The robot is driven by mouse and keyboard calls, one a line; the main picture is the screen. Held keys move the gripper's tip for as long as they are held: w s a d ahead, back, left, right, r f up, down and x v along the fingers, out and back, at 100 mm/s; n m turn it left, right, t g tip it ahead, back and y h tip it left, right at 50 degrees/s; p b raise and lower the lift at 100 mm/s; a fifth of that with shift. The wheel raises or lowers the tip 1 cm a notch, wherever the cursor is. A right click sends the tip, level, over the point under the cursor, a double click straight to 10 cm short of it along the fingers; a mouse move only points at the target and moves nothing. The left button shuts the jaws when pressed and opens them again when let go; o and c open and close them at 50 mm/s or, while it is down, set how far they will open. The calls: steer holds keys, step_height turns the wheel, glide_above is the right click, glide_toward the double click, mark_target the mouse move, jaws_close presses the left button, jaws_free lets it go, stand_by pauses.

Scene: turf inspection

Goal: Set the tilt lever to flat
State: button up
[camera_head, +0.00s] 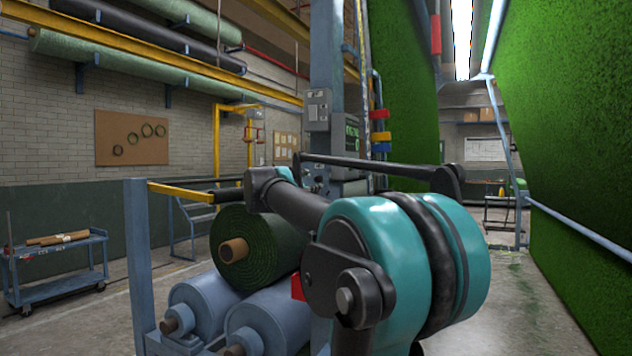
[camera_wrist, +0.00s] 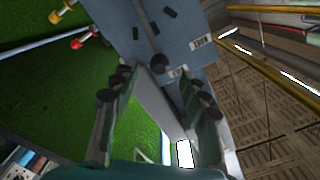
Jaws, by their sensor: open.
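My gripper (camera_wrist: 156,76) is open in the wrist view, its two dark fingers spread apart with nothing seen between their pads. Just beyond the fingertips is a blue-grey post (camera_wrist: 186,20) with small labels and dark fittings. A round black knob (camera_wrist: 158,63) shows on or in front of it, between the fingertips; I cannot tell whether it belongs to the tilt lever, or whether a finger touches it. In the head view the post (camera_head: 325,60) carries grey control boxes (camera_head: 318,108). My arm hides its lower part, and I cannot make out the lever's setting there.
A green turf roll (camera_head: 252,245) rests on blue-grey rollers (camera_head: 275,315) at the lower left. A blue cart (camera_head: 60,268) stands further left. Green turf sheets (camera_head: 585,120) slope along the right. The floor (camera_head: 520,290) between is open. Red and yellow-tipped rods (camera_wrist: 78,42) show in the wrist view.

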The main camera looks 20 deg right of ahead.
steer(key=v, duration=0.5)
steer(key=shift+s+a, duration=0.25)
steer(key=shift+a, duration=0.05)
steer(key=shift+c, duration=0.5)
steer(key=shift+c, duration=1.1)
steer(key=shift+w+a+r+n, duration=0.15)
steer(key=shift+w+n, duration=0.1)
steer(key=shift+n, duration=0.15)
steer(key=shift+c, duration=1.2)
steer(key=w+n, duration=0.1)
steer(key=n, duration=0.1)
steer(key=w+a+r+n+g, duration=0.1)
steer(key=n, duration=0.1)
steer(key=w+r+n, duration=0.1)
steer(key=n, duration=0.2)
steer(key=shift+a+h, duration=0.3)
steer(key=shift+a, duration=0.05)
jaws_close()
steer(key=w+a+r+n+g, duration=0.2)
steer(key=w+a+n+g, duration=0.15)
steer(key=n, duration=0.75)
steer(key=w+d+f, duration=0.1)
steer(key=d+f, duration=0.2)
steer(key=d, duration=0.8)
